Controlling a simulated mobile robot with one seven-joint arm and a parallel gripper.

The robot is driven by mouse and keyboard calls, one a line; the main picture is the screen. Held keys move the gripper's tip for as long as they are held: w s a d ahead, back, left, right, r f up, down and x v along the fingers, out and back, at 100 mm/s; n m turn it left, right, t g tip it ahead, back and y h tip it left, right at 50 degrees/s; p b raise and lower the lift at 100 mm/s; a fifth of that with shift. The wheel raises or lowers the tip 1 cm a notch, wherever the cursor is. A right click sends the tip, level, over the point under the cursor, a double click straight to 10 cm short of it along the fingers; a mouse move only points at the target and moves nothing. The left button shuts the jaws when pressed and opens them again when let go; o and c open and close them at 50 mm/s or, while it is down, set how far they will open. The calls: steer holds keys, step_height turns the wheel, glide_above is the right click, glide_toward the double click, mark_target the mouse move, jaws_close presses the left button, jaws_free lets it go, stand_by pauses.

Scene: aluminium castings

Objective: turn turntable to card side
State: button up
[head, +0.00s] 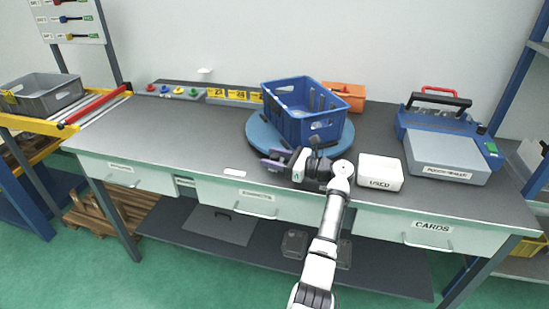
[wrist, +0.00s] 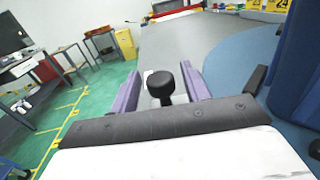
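The turntable (head: 259,135) is a round blue disc on the workbench; it also shows at the right in the wrist view (wrist: 235,60). A blue crate (head: 301,107) stands on it and hides much of its top. My gripper (head: 268,158) is at the turntable's front left edge, with purple fingers pointing left. In the wrist view the fingers (wrist: 160,78) stand apart. A black round knob (wrist: 161,84) shows between them; I cannot tell whether it belongs to the turntable. No card is seen on the visible crate sides.
A white box marked USED (head: 380,172) stands right of my gripper. A blue and grey machine (head: 445,145) is at the right. An orange toolbox (head: 345,93) is behind the crate. A drawer is labelled CARDS (head: 433,227).

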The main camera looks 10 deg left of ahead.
steer(key=shift+d, duration=0.15)
steer(key=b+v, duration=0.3)
steer(key=v, duration=1)
steer(key=shift+d+r, duration=0.1)
steer(key=shift+d, duration=0.2)
